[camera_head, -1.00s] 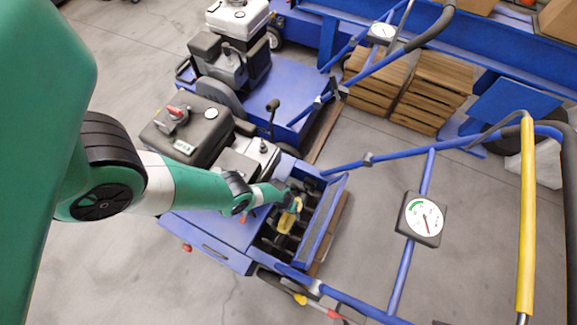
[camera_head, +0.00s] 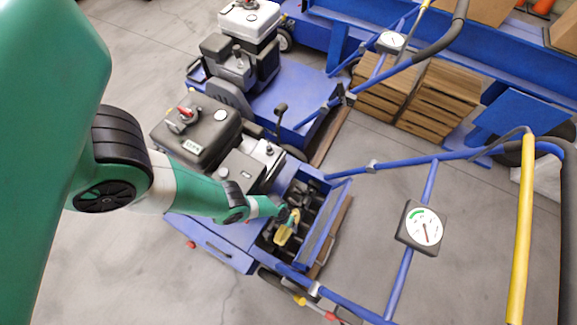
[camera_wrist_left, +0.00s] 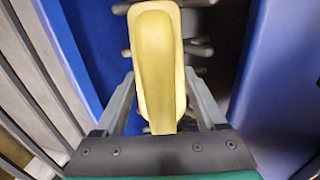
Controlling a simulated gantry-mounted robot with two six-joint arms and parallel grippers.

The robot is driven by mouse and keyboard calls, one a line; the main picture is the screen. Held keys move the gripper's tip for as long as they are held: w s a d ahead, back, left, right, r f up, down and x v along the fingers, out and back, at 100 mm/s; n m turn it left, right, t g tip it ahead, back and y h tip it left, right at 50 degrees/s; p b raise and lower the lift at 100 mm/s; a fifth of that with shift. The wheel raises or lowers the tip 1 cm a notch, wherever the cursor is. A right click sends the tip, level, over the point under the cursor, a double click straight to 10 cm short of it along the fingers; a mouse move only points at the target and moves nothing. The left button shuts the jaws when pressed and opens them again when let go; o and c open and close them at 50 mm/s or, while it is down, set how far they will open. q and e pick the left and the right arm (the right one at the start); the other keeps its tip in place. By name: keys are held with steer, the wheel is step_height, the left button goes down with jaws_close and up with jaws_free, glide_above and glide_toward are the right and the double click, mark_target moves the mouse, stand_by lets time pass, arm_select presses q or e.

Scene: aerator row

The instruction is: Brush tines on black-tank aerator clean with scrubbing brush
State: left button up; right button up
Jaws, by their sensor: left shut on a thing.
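The near blue aerator has a black tank (camera_head: 203,132) on its engine. Its open bay holds several dark tines (camera_head: 303,205). My left gripper (camera_head: 286,216) is shut on the yellow scrubbing brush (camera_head: 287,230) and holds it down in the bay, among the tines. In the left wrist view the pale yellow brush (camera_wrist_left: 160,62) lies between the two grey fingers, with dark tines behind it. The brush hides its own bristles, so contact with the tines cannot be told. My right gripper is out of view.
A second aerator with a white tank (camera_head: 248,16) stands behind. Blue handlebars, a gauge (camera_head: 421,227) and a yellow lever (camera_head: 521,230) rise at the right. Wooden pallets (camera_head: 438,96) are stacked behind. The blue bay wall (camera_head: 322,222) stands close beside the gripper. Floor at left is clear.

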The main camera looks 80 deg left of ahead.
arm_select(q)
steer(key=shift+f, duration=0.1)
steer(key=shift+w+a+f+b, duration=0.1)
steer(key=shift+w+a+b, duration=0.2)
steer(key=shift+a+b, duration=0.15)
steer(key=shift+w+a+b, duration=0.25)
steer(key=shift+w+a, duration=0.3)
steer(key=shift+a, duration=0.25)
steer(key=shift+w+a+b, duration=0.25)
steer(key=shift+w+a, duration=0.25)
steer(key=shift+a, duration=0.25)
step_height(320, 180, up, 12)
steer(key=p, duration=1.1)
steer(key=shift+f, duration=0.35)
